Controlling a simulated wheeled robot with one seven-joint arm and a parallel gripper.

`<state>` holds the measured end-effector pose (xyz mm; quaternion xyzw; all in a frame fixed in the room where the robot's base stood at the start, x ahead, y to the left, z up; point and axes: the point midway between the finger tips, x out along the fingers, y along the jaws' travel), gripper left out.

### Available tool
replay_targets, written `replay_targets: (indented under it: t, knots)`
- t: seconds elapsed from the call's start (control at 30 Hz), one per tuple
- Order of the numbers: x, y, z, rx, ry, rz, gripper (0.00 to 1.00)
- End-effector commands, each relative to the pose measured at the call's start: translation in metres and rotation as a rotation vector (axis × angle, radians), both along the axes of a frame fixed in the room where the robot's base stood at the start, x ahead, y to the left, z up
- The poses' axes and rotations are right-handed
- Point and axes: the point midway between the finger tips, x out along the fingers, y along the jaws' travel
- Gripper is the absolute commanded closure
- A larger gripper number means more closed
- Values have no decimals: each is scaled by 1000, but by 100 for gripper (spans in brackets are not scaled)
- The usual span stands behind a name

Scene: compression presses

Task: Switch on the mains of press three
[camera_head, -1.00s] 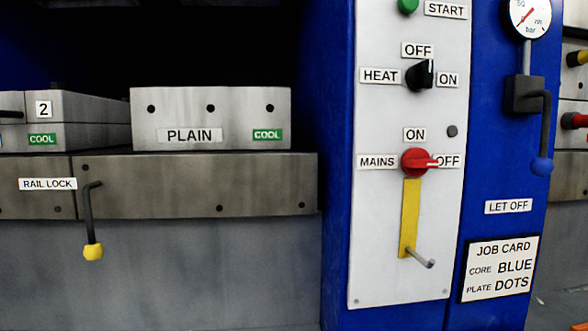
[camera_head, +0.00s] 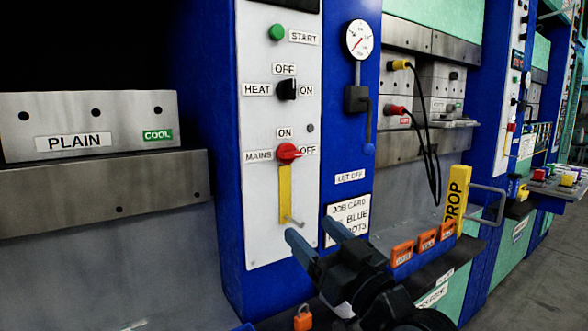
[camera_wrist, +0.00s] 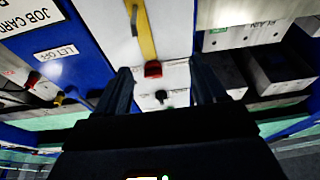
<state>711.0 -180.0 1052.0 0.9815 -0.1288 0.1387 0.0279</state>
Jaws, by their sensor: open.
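The red mains knob (camera_head: 288,153) is on a white control panel (camera_head: 262,205) on a blue press column. Its pointer is towards the OFF label (camera_head: 309,150), with ON above. My gripper (camera_head: 315,234) is open and empty, in front of the panel's lower right in the head view. In the wrist view the red knob (camera_wrist: 153,69) appears between the open fingers (camera_wrist: 163,85), beyond them. No press number is readable.
The black heat knob (camera_head: 288,89) and green start button (camera_head: 276,33) are above. Right of the panel are a gauge (camera_head: 360,39), a dark lever (camera_head: 368,130) and a job card (camera_head: 348,216). Orange padlocks (camera_head: 402,252) and a yellow prop (camera_head: 456,193) are at lower right.

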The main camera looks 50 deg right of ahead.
Motion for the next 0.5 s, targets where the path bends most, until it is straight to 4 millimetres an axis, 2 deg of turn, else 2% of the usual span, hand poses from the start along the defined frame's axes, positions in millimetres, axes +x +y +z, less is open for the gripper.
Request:
replay_targets:
  t: [0.03,0.2,0.37,0.5]
  knots:
    - [7,-8,23,-3,-34,-7,30]
    - [17,-25,64,-8,-91,-14,30]
    - [22,-30,79,-11,-110,-16,30]
    - [34,-34,86,-11,-112,-15,30]
